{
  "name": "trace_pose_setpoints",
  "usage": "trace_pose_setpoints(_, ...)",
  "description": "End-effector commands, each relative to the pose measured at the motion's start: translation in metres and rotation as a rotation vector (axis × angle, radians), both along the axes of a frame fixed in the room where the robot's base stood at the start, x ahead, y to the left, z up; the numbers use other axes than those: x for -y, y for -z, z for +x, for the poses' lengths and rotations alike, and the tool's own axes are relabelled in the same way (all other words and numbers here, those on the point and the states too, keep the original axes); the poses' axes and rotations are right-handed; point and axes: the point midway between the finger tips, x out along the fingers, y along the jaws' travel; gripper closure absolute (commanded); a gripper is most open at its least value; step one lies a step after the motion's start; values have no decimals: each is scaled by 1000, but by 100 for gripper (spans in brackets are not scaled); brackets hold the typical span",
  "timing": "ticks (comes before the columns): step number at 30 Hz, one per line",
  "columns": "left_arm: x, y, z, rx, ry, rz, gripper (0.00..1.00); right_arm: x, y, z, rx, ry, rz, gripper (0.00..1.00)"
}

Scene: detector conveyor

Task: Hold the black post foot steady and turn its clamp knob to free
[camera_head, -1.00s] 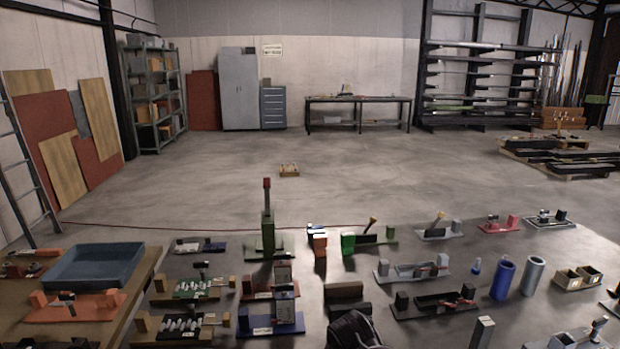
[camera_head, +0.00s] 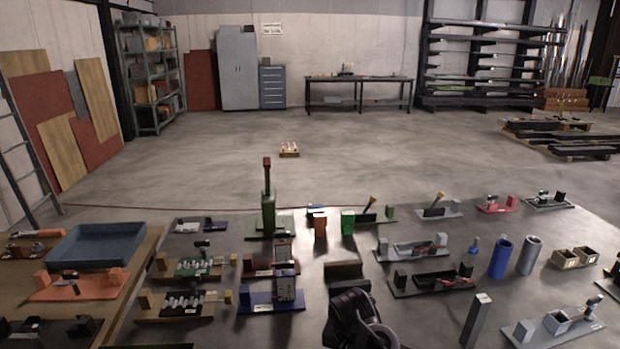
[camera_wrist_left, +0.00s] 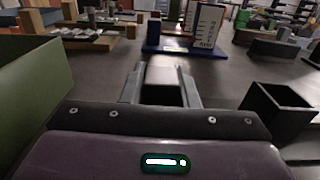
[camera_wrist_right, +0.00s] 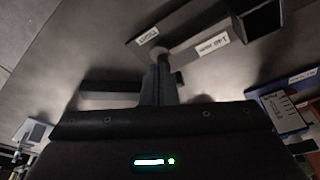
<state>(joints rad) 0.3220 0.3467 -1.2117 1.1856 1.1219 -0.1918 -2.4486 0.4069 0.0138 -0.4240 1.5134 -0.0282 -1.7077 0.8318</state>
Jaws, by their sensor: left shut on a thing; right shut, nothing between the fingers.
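My left gripper (camera_wrist_left: 160,88) shows in the left wrist view, its two fingers apart and shut on a dark thing (camera_wrist_left: 162,96). This may be the black post foot, but too little of it shows to tell. My right gripper (camera_wrist_right: 160,78) in the right wrist view is shut with nothing between its fingers. A small round grey thing (camera_wrist_right: 159,52), perhaps the clamp knob, shows at its fingertips; I cannot tell whether they touch. A dark labelled base (camera_wrist_right: 180,50) runs beyond it. In the head view, one of my black arm parts covers the bottom middle, and neither fingertip pair shows clearly.
A blue base with an upright card (camera_wrist_left: 185,48) stands beyond my left gripper; it also shows in the head view (camera_head: 262,303). A green wall (camera_wrist_left: 30,85) is close on its left, an open black box (camera_wrist_left: 275,112) on its right. Several small fixtures crowd the table.

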Motion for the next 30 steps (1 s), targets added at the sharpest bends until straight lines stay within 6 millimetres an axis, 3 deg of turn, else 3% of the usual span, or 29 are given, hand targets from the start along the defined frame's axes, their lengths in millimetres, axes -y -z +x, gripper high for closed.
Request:
trace_pose_setpoints(11,1,1,-1,-2,3,-1,100,-3,-2,-7,1,1,1,100)
trace_pose_setpoints(24,1,1,-1,-2,3,0,100,-3,-52,-7,2,1,0,100)
trace_pose_setpoints(30,1,1,-1,-2,3,0,100,-3,-60,-7,0,1,0,100)
